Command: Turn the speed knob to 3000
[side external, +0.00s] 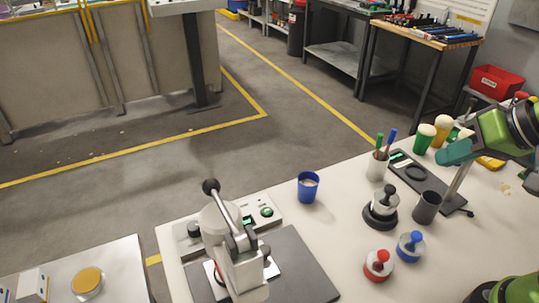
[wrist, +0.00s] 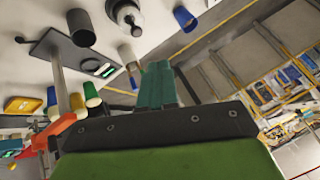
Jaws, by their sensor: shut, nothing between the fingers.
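A white-grey machine with a lever (side external: 228,240) stands at the front middle of the table in the side view. Behind it is a control panel (side external: 235,222) with a dark round knob (side external: 193,230), a small green display and a green button (side external: 267,211). The knob's setting and any scale marks are too small to read, and I cannot tell whether it is the speed knob. My gripper (side external: 455,152) is at the right, above the table and far from the panel. Its teal fingers, also seen in the wrist view (wrist: 157,85), are shut and empty.
Near my gripper is a black base plate (side external: 418,172) with an upright rod (side external: 458,186) and a dark cup (side external: 427,207). A blue cup (side external: 308,187), a pen cup (side external: 377,165), and red (side external: 378,265) and blue (side external: 411,246) topped bottles stand between. The table's middle is partly clear.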

